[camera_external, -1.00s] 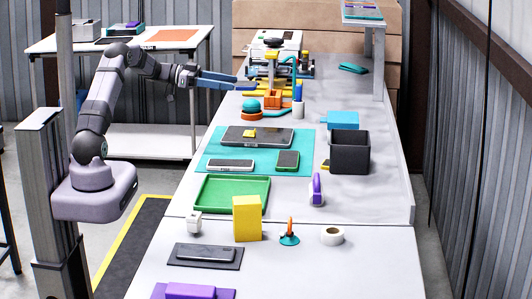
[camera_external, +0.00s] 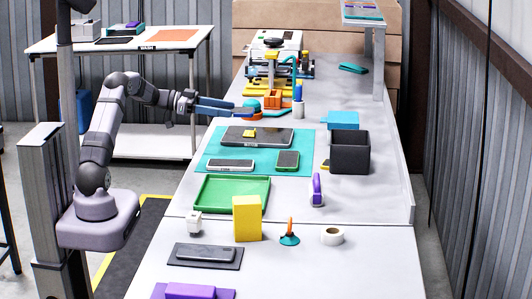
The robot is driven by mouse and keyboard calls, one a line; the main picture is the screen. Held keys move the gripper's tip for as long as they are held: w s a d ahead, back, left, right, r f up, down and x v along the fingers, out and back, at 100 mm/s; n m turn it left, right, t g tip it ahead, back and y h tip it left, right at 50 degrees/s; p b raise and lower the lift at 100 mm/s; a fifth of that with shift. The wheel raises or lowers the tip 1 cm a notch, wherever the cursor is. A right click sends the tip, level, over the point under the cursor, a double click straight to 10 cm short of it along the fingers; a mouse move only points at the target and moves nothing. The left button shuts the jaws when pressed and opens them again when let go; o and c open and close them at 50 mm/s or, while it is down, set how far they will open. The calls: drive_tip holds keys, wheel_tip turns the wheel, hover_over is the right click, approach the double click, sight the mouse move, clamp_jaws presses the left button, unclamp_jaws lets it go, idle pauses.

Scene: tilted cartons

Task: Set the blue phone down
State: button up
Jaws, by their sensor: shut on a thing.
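My gripper (camera_external: 238,109) reaches right from the arm, over the left edge of the long grey bench. It is shut on the blue phone (camera_external: 216,103), which shows as a narrow blue shape along the fingers. At this size, the phone's outline is hard to separate from the fingers. The phone is held level or nearly so, just left of a teal dome on an orange base (camera_external: 251,113). I cannot tell whether the gripper touches the dome.
A teal mat (camera_external: 212,145) carries a dark tablet (camera_external: 257,136) and two phones. A machine (camera_external: 273,68) stands at the back. The bench's right strip is mostly clear.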

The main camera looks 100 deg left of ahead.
drive_tip(key=b, duration=0.3)
hover_over(222, 154)
wheel_tip(222, 154, down, 4)
drive_tip(key=shift+w+f+p, duration=0.1)
drive_tip(key=shift+f+p, duration=0.2)
drive_tip(key=shift+f, duration=4.6)
drive_tip(key=shift+f, duration=0.1)
drive_tip(key=o, duration=1.2)
drive_tip(key=shift+f, duration=0.1)
drive_tip(key=shift+r, duration=0.2)
drive_tip(key=shift+o, duration=0.3)
drive_tip(key=s+r+b, duration=0.1)
drive_tip(key=s, duration=1.1)
drive_tip(key=shift+r+b, duration=0.3)
drive_tip(key=shift+r, duration=0.05)
